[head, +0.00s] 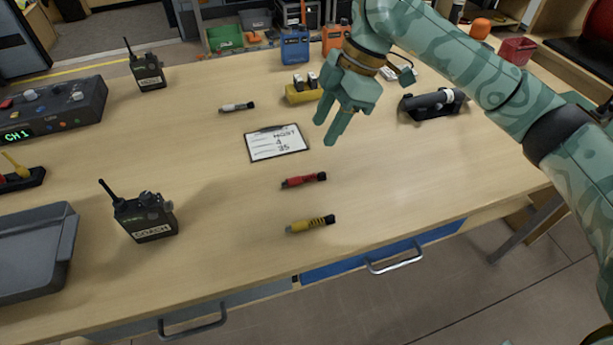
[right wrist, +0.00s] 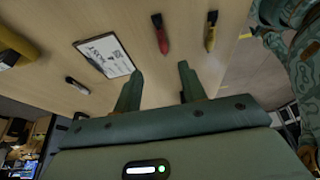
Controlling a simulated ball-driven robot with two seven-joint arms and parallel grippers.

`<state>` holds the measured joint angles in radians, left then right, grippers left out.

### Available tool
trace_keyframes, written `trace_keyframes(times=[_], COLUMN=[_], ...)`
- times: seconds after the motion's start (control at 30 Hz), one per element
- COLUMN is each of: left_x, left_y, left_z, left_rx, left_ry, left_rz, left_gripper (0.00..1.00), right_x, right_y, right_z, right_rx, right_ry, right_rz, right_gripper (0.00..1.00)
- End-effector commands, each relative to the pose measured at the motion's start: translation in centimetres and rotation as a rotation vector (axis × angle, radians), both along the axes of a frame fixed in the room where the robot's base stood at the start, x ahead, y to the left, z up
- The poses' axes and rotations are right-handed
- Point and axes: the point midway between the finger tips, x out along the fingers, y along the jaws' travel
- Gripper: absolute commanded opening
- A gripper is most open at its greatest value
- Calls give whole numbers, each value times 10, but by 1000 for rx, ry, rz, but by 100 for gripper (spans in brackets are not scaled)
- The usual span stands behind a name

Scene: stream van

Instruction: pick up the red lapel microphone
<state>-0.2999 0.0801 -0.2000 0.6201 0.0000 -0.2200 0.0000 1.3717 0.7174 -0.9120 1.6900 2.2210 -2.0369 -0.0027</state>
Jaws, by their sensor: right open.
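The red lapel microphone (head: 303,181) is a small red cylinder with a black end, lying on the wooden table (head: 380,200) between a clipboard and a yellow microphone. It also shows in the right wrist view (right wrist: 160,36), beyond the fingertips. My right gripper (head: 328,132) is above the table, up and right of the red microphone in the head view. Its two fingers (right wrist: 158,90) are apart with nothing between them. The gripper does not touch the microphone. My left gripper is out of view.
A yellow microphone (head: 310,224) lies nearer the front edge, and a white one (head: 237,107) farther back. A clipboard (head: 290,147) lies behind the red microphone. A radio (head: 145,217) stands left, a black device (head: 432,103) right. The table right of the red microphone is clear.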

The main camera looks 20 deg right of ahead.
Motion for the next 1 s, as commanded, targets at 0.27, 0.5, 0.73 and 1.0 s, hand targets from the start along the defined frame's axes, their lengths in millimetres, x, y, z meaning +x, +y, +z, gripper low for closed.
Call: trace_keyframes(times=[0.27, 0.5, 0.73, 1.0], left_x=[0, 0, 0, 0], left_y=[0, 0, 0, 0], left_z=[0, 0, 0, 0], left_rx=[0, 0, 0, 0], left_ry=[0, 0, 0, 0], left_rz=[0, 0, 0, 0], left_gripper=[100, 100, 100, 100], right_x=[-1, -3, -5, -4], right_y=[20, 24, 32, 33], right_z=[-48, -73, -105, -108], right_rx=[0, 1, 2, 0], right_ry=[5, 5, 4, 1], right_rz=[4, 2, 1, 0], right_gripper=[41, 41, 41, 41])
